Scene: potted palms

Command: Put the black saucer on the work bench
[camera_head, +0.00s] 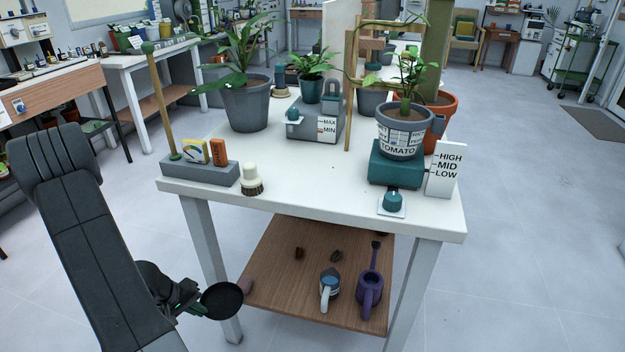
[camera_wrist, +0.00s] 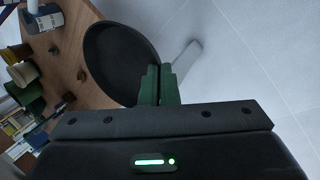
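The black saucer (camera_head: 222,300) is round and shallow. My gripper (camera_head: 192,305) is shut on its rim and holds it in the air, in front of the left front leg of the white work bench (camera_head: 290,185). The saucer is below the bench top, at about the height of the wooden lower shelf. In the wrist view, the green fingertips (camera_wrist: 159,84) of my gripper pinch the near edge of the saucer (camera_wrist: 118,62). The bench top carries several potted plants and devices.
A grey holder (camera_head: 200,172) and a brush (camera_head: 251,180) stand at the bench's front left corner. A teal stand with a tomato pot (camera_head: 402,135) is at the right. The front middle of the top is clear. The lower shelf (camera_head: 285,290) holds watering cans.

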